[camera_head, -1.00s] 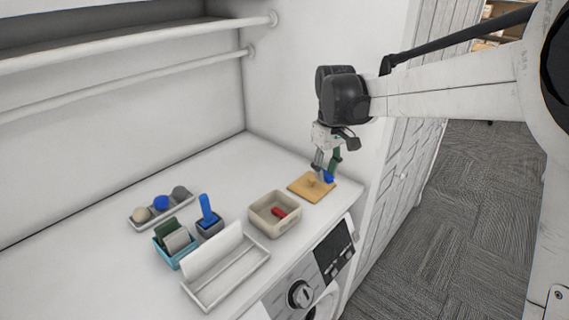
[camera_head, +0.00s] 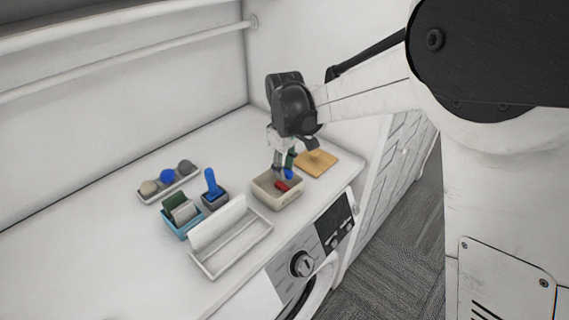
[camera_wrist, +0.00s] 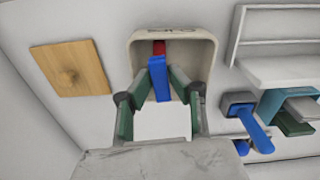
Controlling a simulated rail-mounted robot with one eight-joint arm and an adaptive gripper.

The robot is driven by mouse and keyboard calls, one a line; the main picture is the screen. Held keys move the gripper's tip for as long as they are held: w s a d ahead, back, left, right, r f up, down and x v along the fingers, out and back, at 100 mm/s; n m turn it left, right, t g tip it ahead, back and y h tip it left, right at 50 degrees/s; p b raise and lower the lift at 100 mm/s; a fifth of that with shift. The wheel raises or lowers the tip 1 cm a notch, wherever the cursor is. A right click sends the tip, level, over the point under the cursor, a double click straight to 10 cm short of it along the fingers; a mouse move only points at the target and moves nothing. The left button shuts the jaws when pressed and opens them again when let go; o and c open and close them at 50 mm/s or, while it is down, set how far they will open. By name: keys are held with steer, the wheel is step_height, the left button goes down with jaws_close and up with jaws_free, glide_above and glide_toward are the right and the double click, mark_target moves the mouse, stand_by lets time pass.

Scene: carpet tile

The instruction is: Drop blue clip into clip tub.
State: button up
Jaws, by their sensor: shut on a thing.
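The blue clip (camera_wrist: 159,80) is between the fingertips of my gripper (camera_wrist: 160,92), which is shut on it. In the wrist view the clip shows over the inside of the beige clip tub (camera_wrist: 203,48). In the head view my gripper (camera_head: 284,170) is above the tub (camera_head: 277,201), with the blue clip (camera_head: 288,174) at its tips near the tub's back side. A red clip (camera_head: 282,186) lies in the tub; part of it also shows in the wrist view (camera_wrist: 159,47), beyond the blue clip. The exact height of the blue clip above the tub floor is hard to tell.
A wooden board (camera_head: 316,163) with a small knob lies right of the tub. Left of the tub are a white divided tray (camera_head: 233,250), a dark cup holding a blue-handled tool (camera_head: 211,184), a teal bin (camera_head: 183,222) and a tray of balls (camera_head: 169,186).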

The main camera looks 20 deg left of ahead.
mark_target(285, 170)
steer(key=shift+f, duration=0.85)
steer(key=o, duration=0.8)
steer(key=shift+o, duration=0.2)
step_height(285, 170, up, 12)
